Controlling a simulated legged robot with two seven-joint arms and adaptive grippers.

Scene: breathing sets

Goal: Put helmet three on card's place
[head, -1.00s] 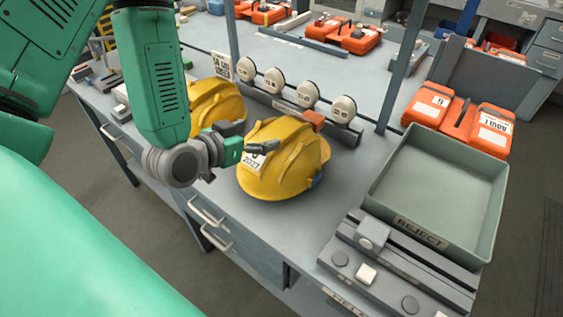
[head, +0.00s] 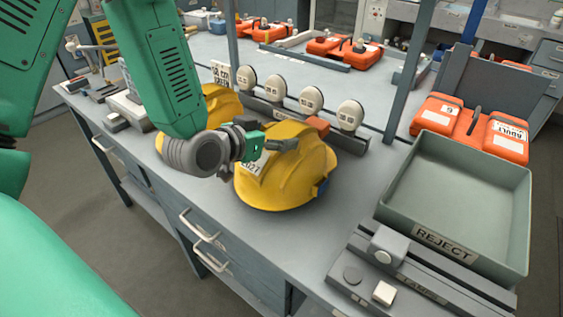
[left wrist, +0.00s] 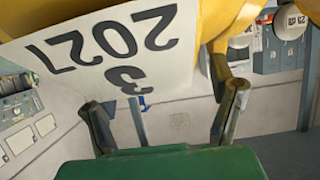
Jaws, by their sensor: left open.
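Helmet three (head: 295,175) is yellow and sits on the grey bench, with a white label on its front. In the left wrist view its label (left wrist: 120,50) reads 3 and 2027 upside down, below the yellow shell. My left gripper (head: 268,145) is in front of the helmet near the top of the label. Its fingers are apart, also in the left wrist view (left wrist: 165,115), with nothing visibly held between them. Whether they touch the helmet I cannot tell. A white printed card (head: 220,74) stands at the back left of the helmets. My right gripper is out of view.
Another yellow helmet (head: 222,102) is partly hidden behind my left arm. A row of round white masks (head: 311,99) stands behind helmet three. A grey REJECT tray (head: 460,195) and an orange case (head: 435,114) are at the right. Bench front is mostly clear.

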